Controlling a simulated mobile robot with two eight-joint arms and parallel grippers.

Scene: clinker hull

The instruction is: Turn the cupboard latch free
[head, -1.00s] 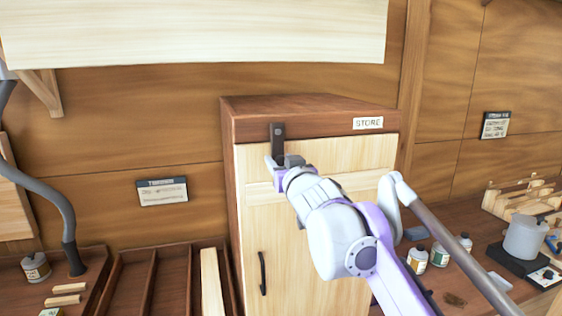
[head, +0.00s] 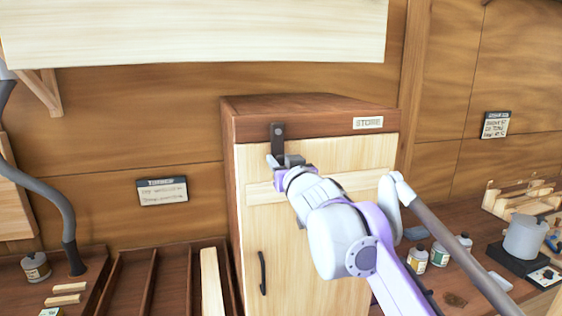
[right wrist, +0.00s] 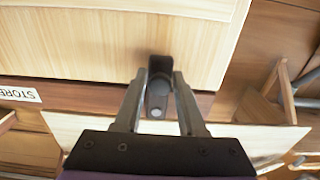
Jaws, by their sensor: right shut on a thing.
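The cupboard (head: 352,256) has a dark wood top frame with a STORE label, a pale door and a black handle (head: 262,272). The latch (head: 278,141) is a dark metal bar at the upper left of the door. It hangs upright from the frame over the door's top edge. My right gripper (head: 284,162) is at the latch's lower end. In the right wrist view its two fingers (right wrist: 160,80) stand on either side of the latch (right wrist: 158,92), shut on it. The gripper partly hides the latch's lower end. My left gripper is out of view.
A pale shelf (head: 190,30) hangs above the cupboard. A divided wooden tray (head: 130,285) is at the left. On the right bench are several bottles (head: 439,254) and a grey pot (head: 524,237).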

